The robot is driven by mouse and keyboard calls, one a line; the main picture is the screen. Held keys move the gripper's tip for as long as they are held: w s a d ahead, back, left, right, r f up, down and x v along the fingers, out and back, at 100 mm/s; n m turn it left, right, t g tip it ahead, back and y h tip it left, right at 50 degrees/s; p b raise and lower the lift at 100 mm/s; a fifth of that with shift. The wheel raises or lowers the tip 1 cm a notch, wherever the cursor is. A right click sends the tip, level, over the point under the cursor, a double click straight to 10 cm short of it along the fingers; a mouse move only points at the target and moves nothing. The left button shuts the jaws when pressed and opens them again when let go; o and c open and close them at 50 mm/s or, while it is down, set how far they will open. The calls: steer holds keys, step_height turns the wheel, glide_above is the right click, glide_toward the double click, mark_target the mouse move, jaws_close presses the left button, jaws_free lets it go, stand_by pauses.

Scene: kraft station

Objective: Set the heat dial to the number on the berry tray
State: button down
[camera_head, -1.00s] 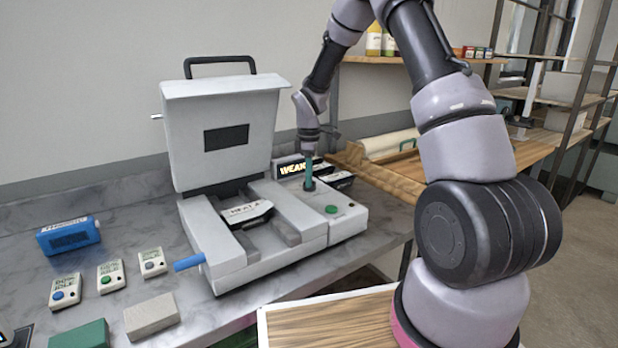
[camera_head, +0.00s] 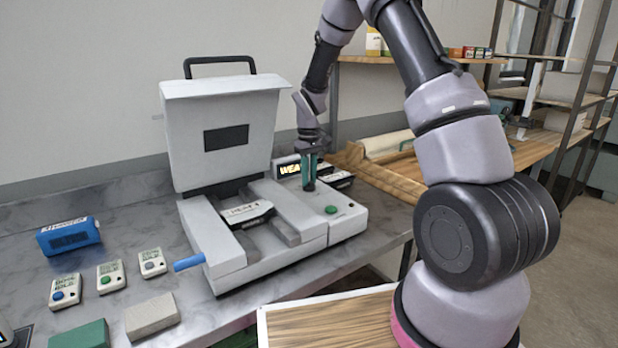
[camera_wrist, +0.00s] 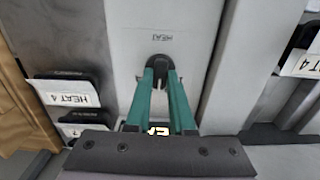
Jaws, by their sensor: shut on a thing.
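The heat dial is a small black knob (camera_wrist: 160,65) on the pale press base, with "HEAT" printed beside it. My gripper (camera_wrist: 161,74) has its green fingers shut on the knob. In the head view my gripper (camera_head: 309,187) points down at the base's right part and hides most of the dial. Another tray (camera_wrist: 66,93) beside the press also reads "HEAT 4". I cannot tell which is the berry tray.
A lit display (camera_head: 288,170) behind the dial seems to read "WEAK", partly hidden by my gripper. A green button (camera_head: 331,210) sits in front of the dial. The press lid (camera_head: 222,135) stands open. Several small button boxes (camera_head: 110,277) lie left.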

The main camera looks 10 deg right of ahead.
steer(key=m, duration=1.1)
steer(key=shift+m, duration=0.4)
stand_by(0.3)
steer(key=c, duration=0.8)
jaws_free()
step_height(320, 180, up, 11)
steer(key=shift+f, duration=0.1)
